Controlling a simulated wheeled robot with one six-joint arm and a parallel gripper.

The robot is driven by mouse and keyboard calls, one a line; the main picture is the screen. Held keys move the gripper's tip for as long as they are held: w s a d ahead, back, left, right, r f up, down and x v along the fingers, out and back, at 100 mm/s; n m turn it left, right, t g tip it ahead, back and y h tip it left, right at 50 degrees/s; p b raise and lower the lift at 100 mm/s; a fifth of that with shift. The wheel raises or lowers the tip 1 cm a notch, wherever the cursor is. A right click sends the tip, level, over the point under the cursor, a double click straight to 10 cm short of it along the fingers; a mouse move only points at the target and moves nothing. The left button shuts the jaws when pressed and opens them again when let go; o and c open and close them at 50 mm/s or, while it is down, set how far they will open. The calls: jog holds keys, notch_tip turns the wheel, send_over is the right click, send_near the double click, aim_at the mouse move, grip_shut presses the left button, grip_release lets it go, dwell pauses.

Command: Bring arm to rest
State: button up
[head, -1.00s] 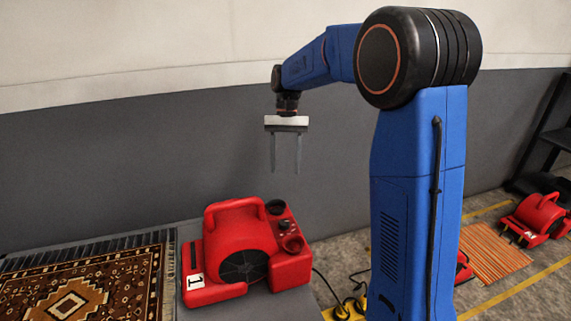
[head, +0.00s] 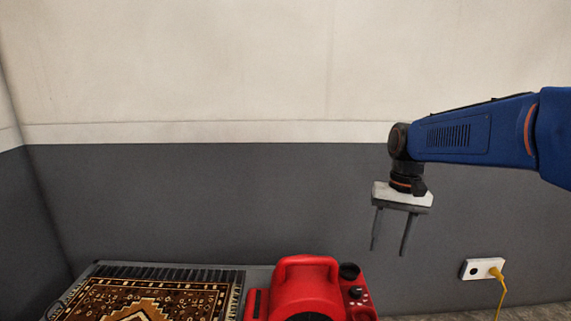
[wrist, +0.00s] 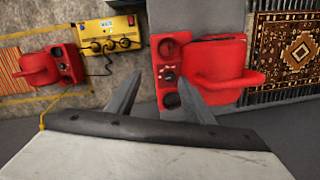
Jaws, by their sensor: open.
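My gripper (head: 390,232) hangs from my blue arm at the right of the head view, fingers pointing down and apart with nothing between them. It is above and to the right of a red blower (head: 308,283), whose lower part is cut off by the frame edge. In the wrist view my gripper's fingers (wrist: 160,95) spread apart at the lower middle, with the red blower (wrist: 215,85) beyond them to the right. No object touches the fingers.
A patterned rug (head: 150,300) lies left of the blower on a grey surface. A wall socket (head: 483,268) holds a yellow plug at right. The wrist view shows a yellow power box (wrist: 108,35) and another red blower (wrist: 50,68) on the floor. The air around my gripper looks clear.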

jog(key=s+d+f+n+t, duration=0.1)
jog(key=s+f+t, duration=0.1)
jog(key=s, duration=0.8)
jog(key=s+d+f+n+t+h, duration=0.1)
jog(key=s+d+f+t, duration=0.1)
jog(key=s, duration=0.8)
jog(key=shift+s+f+n+t, duration=0.25)
jog(key=shift+f+n+t, duration=0.15)
jog(key=shift+f+t, duration=0.4)
jog(key=shift+r, duration=0.1)
